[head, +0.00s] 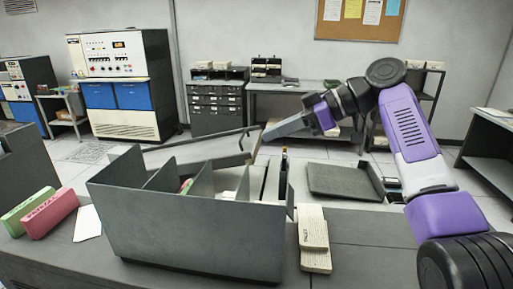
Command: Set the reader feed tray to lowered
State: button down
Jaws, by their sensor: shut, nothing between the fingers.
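A grey flat panel (205,150) with a dark bar along its far edge shows behind the divided box, its right end close to my gripper. It may be the reader feed tray; its tilt is hard to judge, and its lower part is hidden by the box. A shallow dark grey tray (345,181) lies flat to the right of it. My gripper (268,136) comes in from the right, shut and empty, with its tips near the panel's right corner. I cannot tell whether they touch it.
A grey divided box (185,230) stands in the foreground. Pale card stacks (314,240) lie right of it. Green (28,211) and pink (50,213) card blocks and a white sheet (87,222) lie left. The desk's right front (370,245) is clear, beneath my arm.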

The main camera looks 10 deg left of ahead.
aim_at(233, 149)
jog(key=i, duration=1)
